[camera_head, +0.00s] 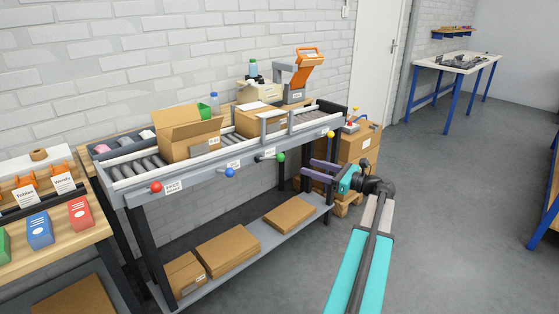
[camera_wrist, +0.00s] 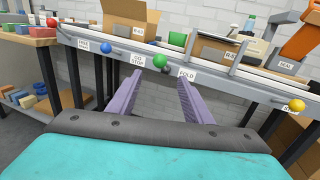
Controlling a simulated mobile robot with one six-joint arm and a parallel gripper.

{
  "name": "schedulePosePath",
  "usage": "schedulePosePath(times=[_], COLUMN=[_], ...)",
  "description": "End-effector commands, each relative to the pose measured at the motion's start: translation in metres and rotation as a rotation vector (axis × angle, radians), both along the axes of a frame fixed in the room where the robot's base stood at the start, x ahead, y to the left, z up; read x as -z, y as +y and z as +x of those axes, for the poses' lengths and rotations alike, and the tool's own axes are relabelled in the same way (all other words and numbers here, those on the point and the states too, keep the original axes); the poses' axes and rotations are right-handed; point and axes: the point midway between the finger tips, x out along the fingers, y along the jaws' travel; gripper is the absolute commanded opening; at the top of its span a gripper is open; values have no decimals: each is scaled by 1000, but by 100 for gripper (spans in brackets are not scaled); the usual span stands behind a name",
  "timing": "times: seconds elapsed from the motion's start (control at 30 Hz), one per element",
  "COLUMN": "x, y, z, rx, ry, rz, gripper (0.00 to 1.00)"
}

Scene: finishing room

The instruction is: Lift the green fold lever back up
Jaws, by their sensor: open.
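The green ball-ended fold lever (camera_head: 280,157) is on the front rail of the roller conveyor (camera_head: 207,166), beside a label reading FOLD. In the wrist view the green knob (camera_wrist: 160,61) shows large, just left of the FOLD label, beyond the fingertips. My gripper (camera_head: 307,167) is in front of the conveyor, to the right of the green lever in the head view. In the wrist view its two purple fingers (camera_wrist: 159,78) are apart with nothing between them. The knob appears apart from both fingers. I cannot tell the lever's exact angle.
Red (camera_head: 156,187), blue (camera_head: 230,172) and yellow (camera_head: 330,134) knobs line the same rail. An open carton (camera_head: 187,132) and another box (camera_head: 260,120) stand on the rollers. Flat boxes (camera_head: 228,251) lie on the lower shelf. Floor (camera_head: 440,200) to the right is clear.

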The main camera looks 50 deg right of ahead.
Motion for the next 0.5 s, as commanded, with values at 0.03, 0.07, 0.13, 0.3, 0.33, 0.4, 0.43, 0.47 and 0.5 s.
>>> schedulePosePath(times=[0.03,0.07,0.13,0.3,0.33,0.4,0.43,0.47,0.5], x=[0,0,0,1,1,1,1,1,1], y=[0,0,1,2,3,4,4,5,6], z=[0,0,1,8,10,16,19,22,27], rx=[0,0,-1,-2,-2,-2,-2,-3,-3], ry=[0,1,1,1,1,1,1,1,1], rz=[0,0,-1,-1,-1,-1,-1,-1,-1], gripper=[46,46,46,46,46,46,46,46,46])
